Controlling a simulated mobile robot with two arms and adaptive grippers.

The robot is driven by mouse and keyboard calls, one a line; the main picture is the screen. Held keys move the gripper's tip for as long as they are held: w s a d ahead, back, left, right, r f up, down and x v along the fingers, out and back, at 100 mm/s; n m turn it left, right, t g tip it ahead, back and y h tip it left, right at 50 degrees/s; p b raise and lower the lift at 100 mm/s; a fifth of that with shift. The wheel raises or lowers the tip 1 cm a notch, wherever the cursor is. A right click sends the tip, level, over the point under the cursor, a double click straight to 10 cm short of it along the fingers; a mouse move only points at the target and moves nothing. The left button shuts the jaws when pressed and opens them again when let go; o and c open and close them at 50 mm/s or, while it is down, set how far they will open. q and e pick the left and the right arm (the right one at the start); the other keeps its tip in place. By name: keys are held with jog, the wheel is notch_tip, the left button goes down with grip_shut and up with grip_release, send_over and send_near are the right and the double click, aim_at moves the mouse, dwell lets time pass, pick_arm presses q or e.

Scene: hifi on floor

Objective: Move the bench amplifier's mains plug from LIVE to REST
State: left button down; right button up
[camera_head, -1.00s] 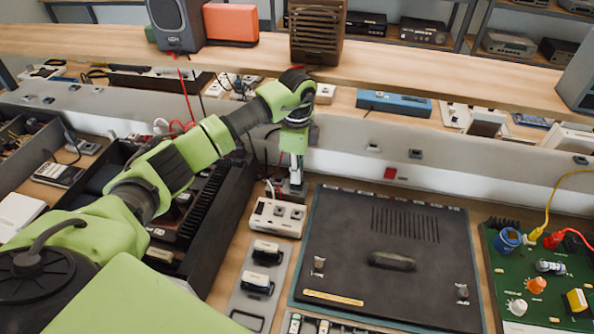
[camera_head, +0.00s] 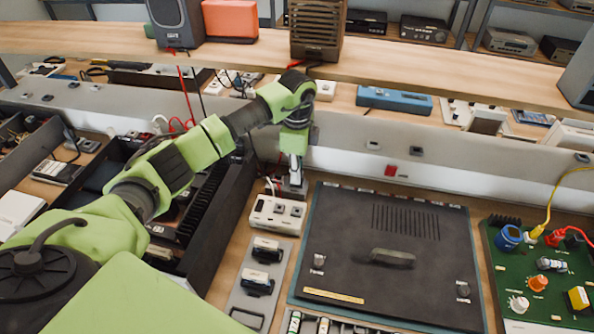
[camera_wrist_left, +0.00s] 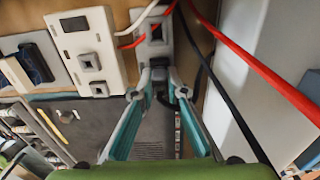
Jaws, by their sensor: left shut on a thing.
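My left gripper (camera_head: 293,178) reaches down at the back of the bench, just behind a white socket block (camera_head: 277,213). In the left wrist view the gripper (camera_wrist_left: 160,84) has its teal fingers drawn close together on a small dark plug (camera_wrist_left: 159,74). The plug is mostly hidden between the fingertips. A grey socket strip (camera_wrist_left: 151,30) with a dark square socket lies just beyond the tips. The white block (camera_wrist_left: 86,50) with several sockets lies beside it. I cannot read LIVE or REST labels, nor tell whether the plug is seated. My right gripper is out of view.
Red cables (camera_wrist_left: 258,62) and a black cable (camera_wrist_left: 228,100) run close to the left gripper. A dark flat-topped unit (camera_head: 390,235) lies right of it, a black finned case (camera_head: 225,215) left. A wooden shelf (camera_head: 450,82) crosses above the back.

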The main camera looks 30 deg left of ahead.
pick_arm(q)
jog(key=shift+f, duration=0.35)
dwell(0.6)
jog(key=c, duration=1.9)
grip_release()
jog(key=shift+r+p, duration=1.85)
jog(key=shift+r, duration=6.7)
